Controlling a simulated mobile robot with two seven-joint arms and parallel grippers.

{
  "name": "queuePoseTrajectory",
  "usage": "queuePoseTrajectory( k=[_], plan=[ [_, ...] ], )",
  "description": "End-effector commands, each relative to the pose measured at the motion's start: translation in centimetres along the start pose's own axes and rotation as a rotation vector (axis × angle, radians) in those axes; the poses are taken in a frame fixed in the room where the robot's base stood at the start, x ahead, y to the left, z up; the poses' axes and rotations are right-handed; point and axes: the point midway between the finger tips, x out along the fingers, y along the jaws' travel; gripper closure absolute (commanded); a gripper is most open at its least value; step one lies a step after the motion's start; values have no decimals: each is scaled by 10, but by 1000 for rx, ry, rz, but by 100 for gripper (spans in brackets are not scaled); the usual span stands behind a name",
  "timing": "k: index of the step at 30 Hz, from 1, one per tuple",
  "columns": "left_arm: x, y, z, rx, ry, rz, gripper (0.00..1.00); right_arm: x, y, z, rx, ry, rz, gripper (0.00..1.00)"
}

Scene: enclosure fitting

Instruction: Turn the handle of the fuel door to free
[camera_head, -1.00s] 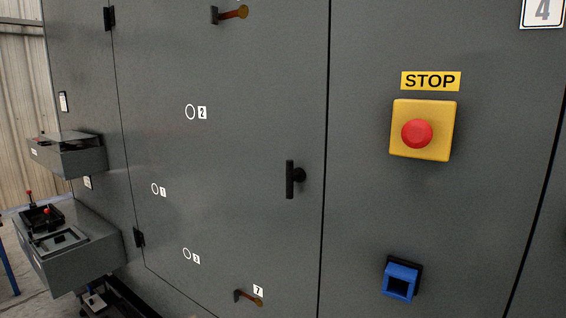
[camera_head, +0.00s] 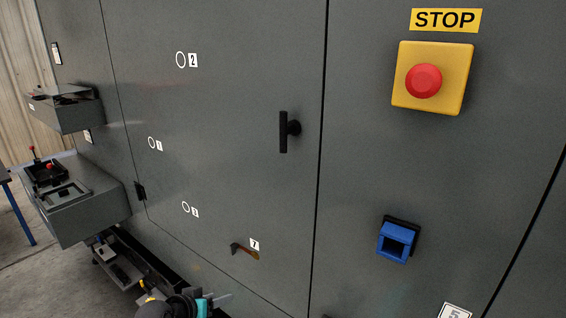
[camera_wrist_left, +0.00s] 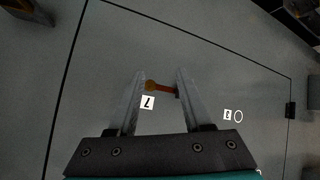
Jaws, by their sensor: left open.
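The large grey door holds a black upright bar handle (camera_head: 284,131) near its right edge. Low on the door is a small lever handle (camera_head: 243,251) with a dark pivot end and an orange-brown arm, beside the label 7 (camera_head: 254,244). I cannot tell which of these is the fuel door handle. My left gripper (camera_head: 226,297) enters at the bottom, below the lever. In the left wrist view it is open, and the lever (camera_wrist_left: 163,88) shows between its fingertips, apparently beyond them. My right gripper is not in view.
Right of the door are a yellow box with a red stop button (camera_head: 424,81) and a blue socket (camera_head: 397,241). Grey control boxes (camera_head: 85,205) jut out at the left, with a dark ledge below. The door face around the lever is flat and clear.

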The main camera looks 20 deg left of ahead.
Motion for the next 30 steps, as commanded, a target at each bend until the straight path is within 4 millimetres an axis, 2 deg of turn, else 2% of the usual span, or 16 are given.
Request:
queuePoseTrajectory(
  k=[1, 2, 3, 5, 6, 9, 10, 12, 15, 18, 23, 30],
  plan=[
    [-16, 10, -52, 12, 81, 44, 50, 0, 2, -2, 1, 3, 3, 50],
    [-27, 17, -79, 17, 122, 74, 50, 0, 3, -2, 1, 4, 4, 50],
    [-44, 27, -113, 32, 176, 113, 50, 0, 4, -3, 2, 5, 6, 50],
    [-74, 45, -160, 64, 256, 176, 50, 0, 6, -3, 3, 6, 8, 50],
    [-96, 58, -188, 92, 306, 219, 50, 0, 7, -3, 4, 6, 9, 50],
    [-156, 91, -242, 181, 420, 319, 50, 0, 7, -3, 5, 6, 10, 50],
    [-173, 101, -254, 211, 449, 346, 50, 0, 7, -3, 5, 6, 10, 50],
    [-210, 122, -274, 280, 507, 400, 50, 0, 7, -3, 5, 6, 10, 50],
    [-250, 146, -287, 365, 562, 455, 50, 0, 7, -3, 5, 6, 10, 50],
    [-273, 159, -291, 418, 590, 485, 50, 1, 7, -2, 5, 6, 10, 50],
    [-278, 168, -296, 438, 603, 500, 50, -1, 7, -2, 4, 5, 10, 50],
    [-251, 190, -313, 432, 602, 503, 50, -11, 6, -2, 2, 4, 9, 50]
  ],
)
